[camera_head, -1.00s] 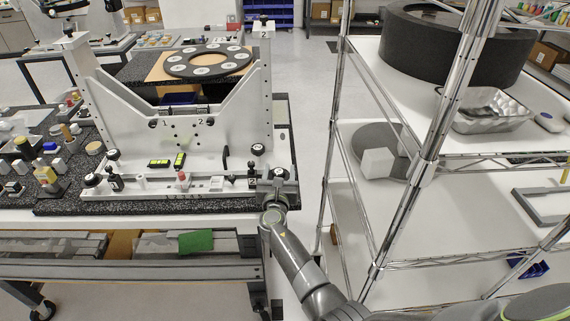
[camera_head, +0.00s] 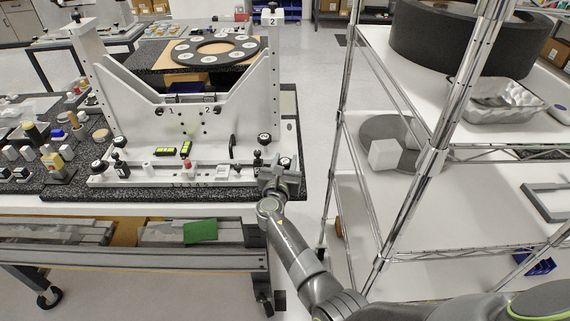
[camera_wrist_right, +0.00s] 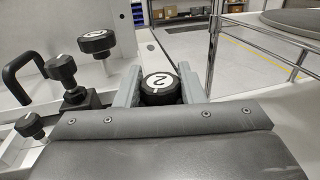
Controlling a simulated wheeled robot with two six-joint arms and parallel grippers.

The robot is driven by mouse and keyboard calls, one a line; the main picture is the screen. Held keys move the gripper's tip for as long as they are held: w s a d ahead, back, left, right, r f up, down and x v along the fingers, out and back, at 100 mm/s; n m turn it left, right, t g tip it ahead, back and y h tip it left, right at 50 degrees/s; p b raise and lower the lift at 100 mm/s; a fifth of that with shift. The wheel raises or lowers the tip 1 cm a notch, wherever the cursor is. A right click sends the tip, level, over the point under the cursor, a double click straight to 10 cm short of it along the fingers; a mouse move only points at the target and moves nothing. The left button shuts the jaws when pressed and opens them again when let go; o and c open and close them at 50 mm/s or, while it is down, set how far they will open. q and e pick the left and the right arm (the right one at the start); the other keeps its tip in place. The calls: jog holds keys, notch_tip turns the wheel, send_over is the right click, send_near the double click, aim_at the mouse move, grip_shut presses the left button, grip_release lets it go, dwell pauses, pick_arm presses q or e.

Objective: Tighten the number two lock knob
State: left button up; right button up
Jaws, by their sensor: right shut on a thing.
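The number two lock knob (camera_wrist_right: 160,91) is a black ribbed knob with a white cap marked 2. It sits between the two grey fingers of my right gripper (camera_wrist_right: 160,86), which is shut on it. My left gripper is in neither view.
In the wrist view a taller black knob (camera_wrist_right: 97,40), other black knobs (camera_wrist_right: 60,68) and a black handle (camera_wrist_right: 22,75) stand left of the fingers. A wire shelf (camera_head: 425,175) stands to the right, across a floor gap.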

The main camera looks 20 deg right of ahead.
jog(key=shift+w+f+m+g+h+b, duration=0.15)
jog(key=shift+m+g+h+b, duration=0.25)
jog(key=shift+m+h+b, duration=0.35)
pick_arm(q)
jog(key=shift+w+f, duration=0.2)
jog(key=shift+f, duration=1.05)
pick_arm(e)
jog(key=shift+m+g+h, duration=0.25)
jog(key=shift+g+h, duration=0.15)
jog(key=shift+h, duration=0.15)
jog(key=o, duration=1)
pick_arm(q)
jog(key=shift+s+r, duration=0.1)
pick_arm(e)
jog(key=shift+s, duration=0.2)
